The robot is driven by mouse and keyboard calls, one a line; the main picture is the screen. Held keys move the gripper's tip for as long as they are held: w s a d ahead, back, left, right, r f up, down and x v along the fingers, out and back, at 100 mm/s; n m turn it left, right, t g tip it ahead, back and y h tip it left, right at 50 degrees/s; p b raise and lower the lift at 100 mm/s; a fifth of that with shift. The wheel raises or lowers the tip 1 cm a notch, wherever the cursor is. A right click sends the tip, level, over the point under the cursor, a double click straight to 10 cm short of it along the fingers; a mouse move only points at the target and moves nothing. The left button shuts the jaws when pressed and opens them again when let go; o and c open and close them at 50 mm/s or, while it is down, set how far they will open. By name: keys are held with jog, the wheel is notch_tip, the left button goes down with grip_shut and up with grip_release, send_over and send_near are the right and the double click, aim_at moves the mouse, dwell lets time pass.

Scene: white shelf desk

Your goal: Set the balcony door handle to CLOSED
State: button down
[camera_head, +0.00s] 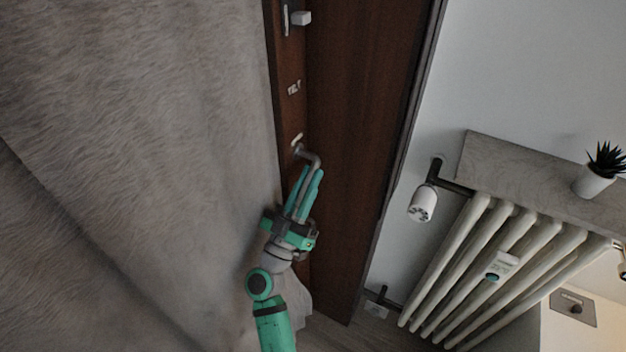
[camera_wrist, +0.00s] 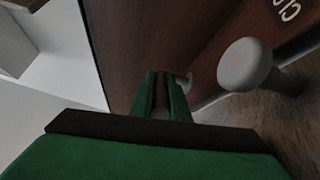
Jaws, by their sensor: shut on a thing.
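The balcony door (camera_head: 350,130) is a dark brown wooden panel in the head view. Its grey metal door handle (camera_head: 312,156) bends out from the door's left edge strip and runs down between my fingers. My gripper (camera_head: 311,173) is shut on the handle's lever, with teal fingers on both sides of it. In the wrist view, my gripper (camera_wrist: 160,76) shows its two green fingers close together against the brown door (camera_wrist: 125,45). A rounded grey end of the handle (camera_wrist: 245,65) shows to their right. White lettering (camera_wrist: 287,9), partly cut off, is at the top right.
Small pale markings (camera_head: 294,88) sit on the door strip above the handle. A white block (camera_head: 301,18) is higher up. A grey furry curtain-like surface (camera_head: 130,150) fills the left. A white radiator (camera_head: 500,260) and potted plant (camera_head: 596,178) stand right.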

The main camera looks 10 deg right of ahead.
jog(key=shift+f, duration=0.1)
dwell(0.5)
jog(key=c, duration=1.7)
grip_release()
jog(key=shift+f, duration=0.1)
jog(key=v, duration=1)
jog(key=shift+s+a+f, duration=0.15)
jog(key=shift+a+f, duration=0.05)
jog(key=shift+f, duration=0.05)
jog(key=shift+c, duration=0.7)
